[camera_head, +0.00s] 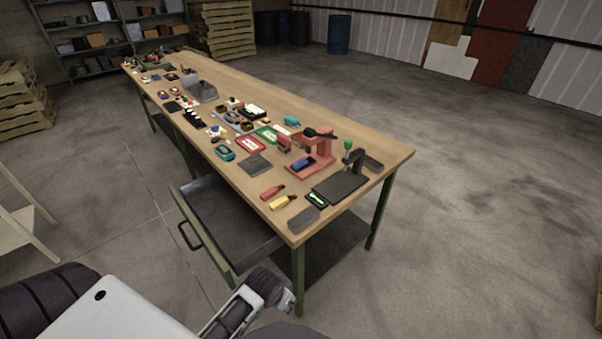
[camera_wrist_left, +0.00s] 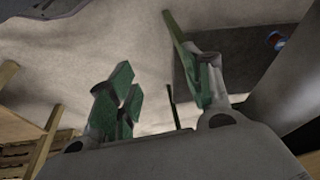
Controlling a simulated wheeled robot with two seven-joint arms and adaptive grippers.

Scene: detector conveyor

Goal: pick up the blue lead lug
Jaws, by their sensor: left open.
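A small blue piece with a dark end (camera_head: 303,163), which looks like the blue lead lug, lies at the base of the red press (camera_head: 322,150) near the close end of the workbench. My left gripper (camera_wrist_left: 150,62) is open and empty in the left wrist view, its green-padded fingers apart with bare floor behind them. In the head view an arm part of mine shows low in front of the bench, below and apart from its top; the fingers cannot be made out there. My right gripper is not in view.
A red piece (camera_head: 272,192) and a yellow piece (camera_head: 282,203) lie near the bench's front edge. A dark plate (camera_head: 340,188) is beside them. An open drawer (camera_head: 222,215) juts out below the wooden benchtop (camera_head: 385,150). Many small items crowd the bench farther back.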

